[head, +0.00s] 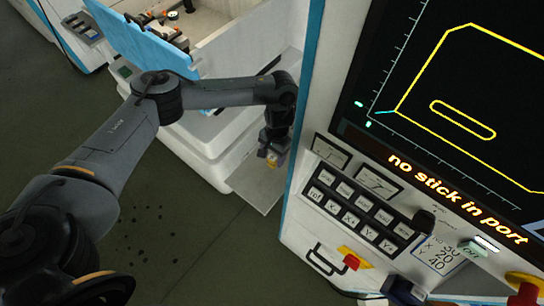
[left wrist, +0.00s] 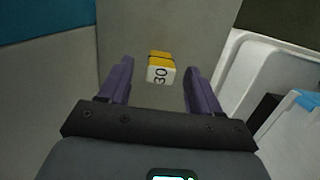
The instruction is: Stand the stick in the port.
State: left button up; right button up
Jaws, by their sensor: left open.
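A small yellow block with a white face marked 30 (left wrist: 160,70), apparently the stick, shows in the left wrist view against a grey surface (left wrist: 150,25). My left gripper (head: 270,152) is open, and its two purple fingers (left wrist: 160,66) appear either side of the block with gaps on both sides. The block shows in the head view as a yellow spot (head: 272,161) just below the gripper. The machine's screen (head: 458,200) reads "no stick in port". I cannot clearly identify the port; a lit white strip (head: 487,243) shows on the panel. My right gripper is out of view.
The control panel has a keypad (head: 350,210), a black knob (head: 424,223), a red button (head: 525,292) and a note (head: 440,252). A grey shelf (head: 258,188) juts out beside the machine's blue edge. A white cabinet (head: 205,145) stands behind. The floor at lower left is open.

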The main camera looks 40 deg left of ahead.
pick_arm(q)
notch_tip(320, 180, up, 9)
jog(key=w+p, duration=0.1)
jog(key=p, duration=0.1)
jog(key=shift+w, duration=0.25)
jog(key=shift+a+r, duration=0.1)
jog(key=shift+r, duration=0.1)
jog(key=shift+c, duration=0.9)
jog(key=shift+r, duration=0.3)
jog(key=shift+f, duration=0.1)
